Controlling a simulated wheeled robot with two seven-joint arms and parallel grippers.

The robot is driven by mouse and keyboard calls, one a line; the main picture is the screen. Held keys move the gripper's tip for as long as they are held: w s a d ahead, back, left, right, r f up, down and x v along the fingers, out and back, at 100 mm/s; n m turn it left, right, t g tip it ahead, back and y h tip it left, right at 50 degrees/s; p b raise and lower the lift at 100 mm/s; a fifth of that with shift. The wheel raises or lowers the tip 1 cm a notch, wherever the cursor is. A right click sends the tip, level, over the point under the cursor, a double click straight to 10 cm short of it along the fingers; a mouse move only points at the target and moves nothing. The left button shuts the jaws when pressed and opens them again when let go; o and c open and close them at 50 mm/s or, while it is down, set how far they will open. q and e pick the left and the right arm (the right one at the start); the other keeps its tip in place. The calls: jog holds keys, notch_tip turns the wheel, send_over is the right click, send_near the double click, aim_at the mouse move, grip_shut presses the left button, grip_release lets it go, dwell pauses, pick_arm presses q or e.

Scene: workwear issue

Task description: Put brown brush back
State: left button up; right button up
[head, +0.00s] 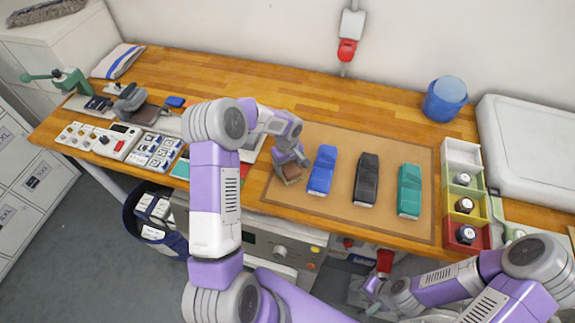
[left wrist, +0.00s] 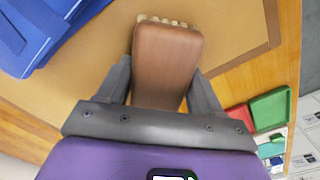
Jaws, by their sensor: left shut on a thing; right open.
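The brown brush (head: 289,173) is at the left end of the tan mat (head: 290,215), left of the blue brush (head: 322,170). My left gripper (head: 290,160) is shut on the brown brush. In the left wrist view the brown brush (left wrist: 167,62) sits between the fingers of the left gripper (left wrist: 165,88), with pale bristles showing at its far end. I cannot tell whether it touches the mat. A black brush (head: 367,180) and a teal brush (head: 409,190) lie further right on the mat. My right gripper (head: 375,288) is open and empty, low in front of the bench.
Right of the mat stands a column of coloured bins (head: 463,195) with small knobs inside. A blue tub (head: 445,99) and a white lidded box (head: 530,145) stand behind. Left of my left arm are button panels (head: 98,139) and a green press (head: 68,80).

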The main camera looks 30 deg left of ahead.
aim_at(287, 165)
pick_arm(q)
jog(key=shift+f, duration=0.15)
jog(key=o, duration=1.1)
jog(key=shift+r, duration=0.2)
notch_tip(287, 165, up, 12)
